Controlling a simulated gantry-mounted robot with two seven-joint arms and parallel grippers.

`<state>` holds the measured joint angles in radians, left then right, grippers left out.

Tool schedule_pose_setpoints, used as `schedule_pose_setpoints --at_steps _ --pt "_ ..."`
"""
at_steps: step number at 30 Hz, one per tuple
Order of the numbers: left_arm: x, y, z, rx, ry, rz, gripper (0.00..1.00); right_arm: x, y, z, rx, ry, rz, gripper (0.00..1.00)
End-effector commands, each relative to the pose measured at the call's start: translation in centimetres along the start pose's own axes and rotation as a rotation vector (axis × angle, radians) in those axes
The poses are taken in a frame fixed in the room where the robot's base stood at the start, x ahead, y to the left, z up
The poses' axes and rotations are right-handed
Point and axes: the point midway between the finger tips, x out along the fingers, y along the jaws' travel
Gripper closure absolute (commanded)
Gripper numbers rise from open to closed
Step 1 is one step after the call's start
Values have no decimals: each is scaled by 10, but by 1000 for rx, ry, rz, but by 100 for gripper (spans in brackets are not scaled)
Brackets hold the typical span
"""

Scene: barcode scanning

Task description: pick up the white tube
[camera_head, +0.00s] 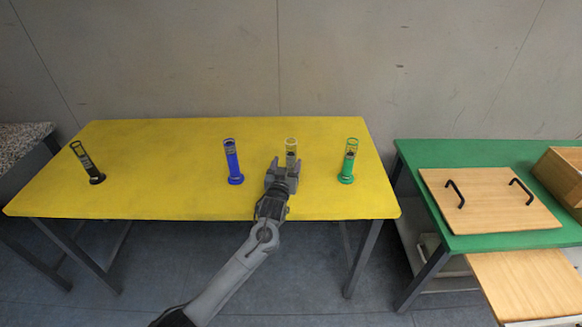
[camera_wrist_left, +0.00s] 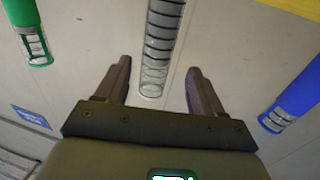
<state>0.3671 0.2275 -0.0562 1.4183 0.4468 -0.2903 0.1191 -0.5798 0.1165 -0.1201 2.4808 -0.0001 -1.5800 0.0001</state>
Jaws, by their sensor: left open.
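The white tube (camera_head: 291,146) stands on the yellow table, clear with grey bands, partly hidden by my left gripper. My left gripper (camera_head: 284,164) is open and empty at the near side of the tube. In the left wrist view the tube (camera_wrist_left: 161,40) runs down from the top edge, and its end shows between the two open fingers (camera_wrist_left: 159,68). Gaps show on both sides, so neither finger appears to touch it. How deep it lies between the fingers I cannot tell. My right gripper is not in view.
On the yellow table (camera_head: 150,195), a blue tube (camera_head: 232,162) stands left of the gripper, a green tube (camera_head: 348,162) right, and a black tube (camera_head: 88,163) far left. A green table (camera_head: 480,153) at right holds a wooden board (camera_head: 490,200) with black handles and a wooden box (camera_head: 562,178).

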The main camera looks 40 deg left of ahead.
Motion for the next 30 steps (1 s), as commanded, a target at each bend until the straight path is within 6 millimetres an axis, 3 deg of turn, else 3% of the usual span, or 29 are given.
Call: schedule_pose_setpoints --at_steps 15,24,30 --pt "49 4 3 0 1 0 32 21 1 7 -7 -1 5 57" --pt "52 4 2 -1 1 0 32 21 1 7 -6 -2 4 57" --pt "52 4 2 -1 0 0 61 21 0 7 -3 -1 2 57"
